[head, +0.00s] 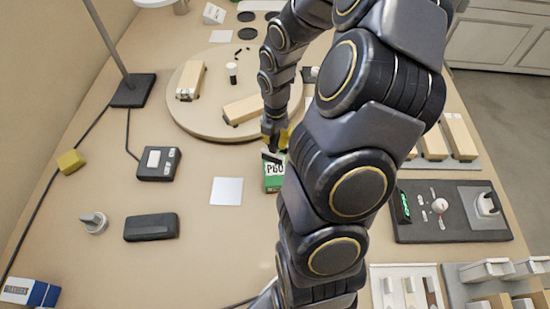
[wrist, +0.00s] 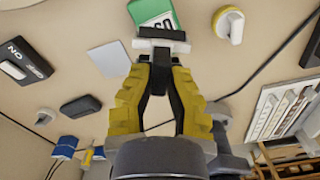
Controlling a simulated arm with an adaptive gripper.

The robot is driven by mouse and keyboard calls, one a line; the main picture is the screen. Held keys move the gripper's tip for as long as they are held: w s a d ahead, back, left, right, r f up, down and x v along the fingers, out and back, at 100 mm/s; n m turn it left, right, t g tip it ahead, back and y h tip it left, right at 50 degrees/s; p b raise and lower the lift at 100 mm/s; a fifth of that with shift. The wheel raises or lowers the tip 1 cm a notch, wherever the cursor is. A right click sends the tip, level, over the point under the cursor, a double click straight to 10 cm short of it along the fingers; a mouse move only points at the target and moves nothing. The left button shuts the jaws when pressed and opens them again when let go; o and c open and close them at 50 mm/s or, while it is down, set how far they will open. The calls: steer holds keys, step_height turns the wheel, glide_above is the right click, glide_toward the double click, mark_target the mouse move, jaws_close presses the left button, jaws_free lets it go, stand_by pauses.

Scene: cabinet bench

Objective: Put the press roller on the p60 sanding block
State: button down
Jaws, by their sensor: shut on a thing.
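The p60 sanding block (head: 274,184) is green and white with "P60" on it and lies flat on the bench. In the wrist view it shows at the top (wrist: 150,10), partly hidden. My gripper (head: 275,138) is above its far end, pointing down, its yellow fingers shut on the press roller. The press roller (wrist: 160,45) shows in the wrist view as a pale and dark bar across the fingertips, overlapping the block's near edge. In the head view the roller (head: 271,157) is small and partly hidden. I cannot tell whether it touches the block.
A pale square sheet (head: 227,191) lies left of the block. A black box (head: 150,227), a control box (head: 158,163) and a grey knob-like piece (head: 93,222) lie farther left. A round board (head: 190,125) with wooden blocks is behind. A dark panel (head: 455,228) is at right.

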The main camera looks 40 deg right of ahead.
steer(key=shift+f, duration=2.95)
steer(key=shift+a+f, duration=0.1)
steer(key=shift+f, duration=0.55)
steer(key=c, duration=1.2)
jaws_free()
steer(key=shift+o, duration=0.2)
steer(key=shift+r, duration=0.1)
